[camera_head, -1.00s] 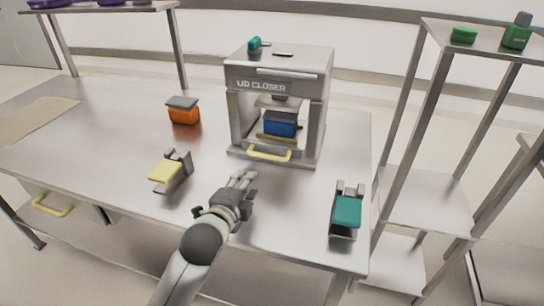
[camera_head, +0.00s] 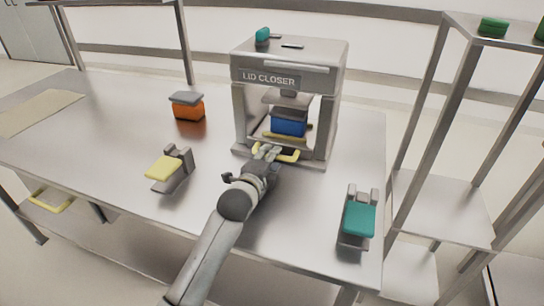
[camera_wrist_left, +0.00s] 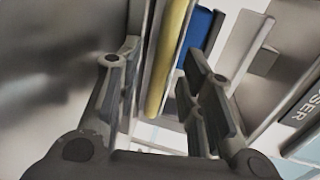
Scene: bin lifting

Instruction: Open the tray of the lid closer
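The lid closer (camera_head: 285,80) is a grey metal machine at the back middle of the table. Its tray handle (camera_head: 290,155) is a yellow bar low at the front, and the tray looks pushed in. A blue bin (camera_head: 289,122) sits inside the machine. My left gripper (camera_head: 268,152) is at the handle's left part. In the left wrist view my left gripper (camera_wrist_left: 155,85) has its fingers apart, with the yellow handle (camera_wrist_left: 168,60) running between them. I cannot tell whether a finger touches it. The blue bin (camera_wrist_left: 200,35) shows behind. My right gripper is not in view.
A yellow-topped holder (camera_head: 168,168) stands left of my arm and a teal-topped one (camera_head: 358,220) to the right. An orange bin (camera_head: 188,108) with a grey lid is left of the closer. A metal shelf (camera_head: 440,200) stands right of the table.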

